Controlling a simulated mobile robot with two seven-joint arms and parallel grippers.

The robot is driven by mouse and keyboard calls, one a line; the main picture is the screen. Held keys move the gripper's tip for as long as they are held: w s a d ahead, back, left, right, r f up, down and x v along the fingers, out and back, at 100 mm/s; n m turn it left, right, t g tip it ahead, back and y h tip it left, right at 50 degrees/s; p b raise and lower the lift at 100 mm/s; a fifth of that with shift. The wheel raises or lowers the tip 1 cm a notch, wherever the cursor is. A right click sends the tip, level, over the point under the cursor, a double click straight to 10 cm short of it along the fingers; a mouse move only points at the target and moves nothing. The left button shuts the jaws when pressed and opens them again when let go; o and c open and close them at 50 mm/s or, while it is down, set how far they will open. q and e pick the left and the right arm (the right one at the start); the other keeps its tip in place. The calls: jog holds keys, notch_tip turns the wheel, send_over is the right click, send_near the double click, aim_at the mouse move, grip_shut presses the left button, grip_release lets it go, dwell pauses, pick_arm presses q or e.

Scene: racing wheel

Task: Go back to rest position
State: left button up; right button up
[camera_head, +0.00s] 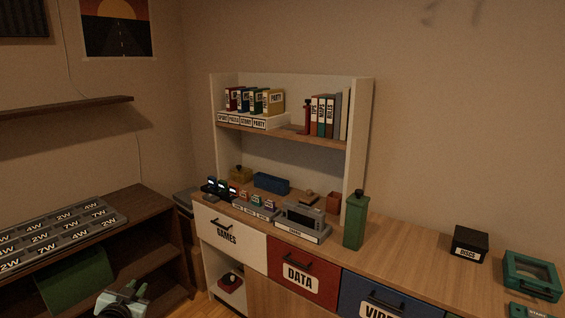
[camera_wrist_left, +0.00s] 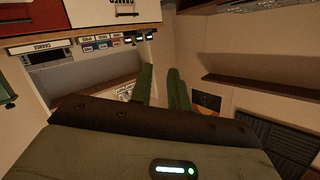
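My left gripper (camera_head: 122,300) shows at the bottom left of the head view, in front of the dark wooden shelf unit. In the left wrist view its two green fingers (camera_wrist_left: 161,72) stand apart, with nothing between them. It is clear of the desk and touches nothing that I can see. My right gripper is in neither view.
The desk (camera_head: 415,245) carries a hutch (camera_head: 361,130) with binders, a green canister (camera_head: 355,222), a black box (camera_head: 469,243) and a green case (camera_head: 531,275). The dark shelf unit (camera_head: 150,207) stands left, holding a grey labelled tray (camera_head: 60,235).

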pick_arm(q)
jog(key=s+d+f+g+h, duration=0.1)
jog(key=s+d+f+g, duration=0.1)
jog(key=s+d+f, duration=0.5)
jog(key=s+d+f+g+h, duration=0.1)
jog(key=s+d+f, duration=0.3)
jog(key=s+f, duration=0.75)
jog(key=s+d+f+g+h, duration=0.1)
jog(key=s+d, duration=0.3)
jog(key=s, duration=0.9)
jog(key=s+d+f+n+g, duration=0.1)
jog(key=s+d+g, duration=0.1)
jog(key=s, duration=1.2)
jog(key=shift+d+h, duration=0.4)
jog(key=shift+d, duration=0.45)
